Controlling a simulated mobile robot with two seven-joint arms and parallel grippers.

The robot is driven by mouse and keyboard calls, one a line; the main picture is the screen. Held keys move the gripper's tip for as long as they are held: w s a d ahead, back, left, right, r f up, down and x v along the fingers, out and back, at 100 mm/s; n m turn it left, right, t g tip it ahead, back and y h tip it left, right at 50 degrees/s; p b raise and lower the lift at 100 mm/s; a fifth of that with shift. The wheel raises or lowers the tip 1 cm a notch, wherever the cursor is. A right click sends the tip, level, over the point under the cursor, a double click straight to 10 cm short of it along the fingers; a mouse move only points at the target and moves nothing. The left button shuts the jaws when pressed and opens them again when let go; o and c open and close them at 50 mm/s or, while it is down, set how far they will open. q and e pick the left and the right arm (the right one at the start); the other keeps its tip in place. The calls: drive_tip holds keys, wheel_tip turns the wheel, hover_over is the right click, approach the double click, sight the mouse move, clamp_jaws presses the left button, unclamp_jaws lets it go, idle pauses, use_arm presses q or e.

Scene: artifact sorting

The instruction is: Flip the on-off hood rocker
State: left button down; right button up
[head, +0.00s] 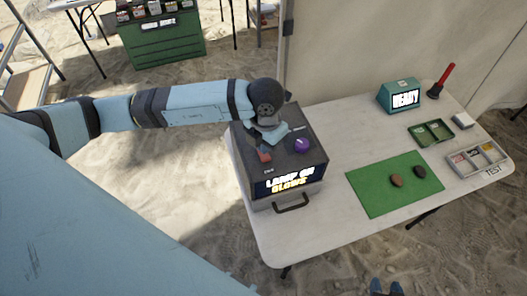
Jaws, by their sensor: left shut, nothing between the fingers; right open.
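The hood is a dark grey box (310,163) at the left end of the white table, with a lit front panel reading "LAMP ON GLOWS" (289,180). A small red rocker (264,155) is on its top near the left front. My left gripper (267,142) is shut and empty, pointing down right at the rocker. It partly hides the rocker, and I cannot tell whether they touch or which way the rocker is tipped. My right gripper (386,288) shows only as two separated dark blue tips at the bottom edge, open and away from the box.
A purple knob (302,145) is on the box top, right of my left gripper; a handle (291,203) is at its front. A green mat (369,194) with two dark stones, a teal "READY" box (399,96) and small trays (478,159) lie to the right.

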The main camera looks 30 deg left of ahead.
sight(265, 157)
use_arm(q)
drive_tip(key=shift+f+b, duration=1.4)
drive_tip(key=shift+f, duration=0.3)
idle(1.1)
drive_tip(key=shift+r, duration=0.15)
drive_tip(key=shift+r+p, duration=1.95)
drive_tip(key=shift+r, duration=1.5)
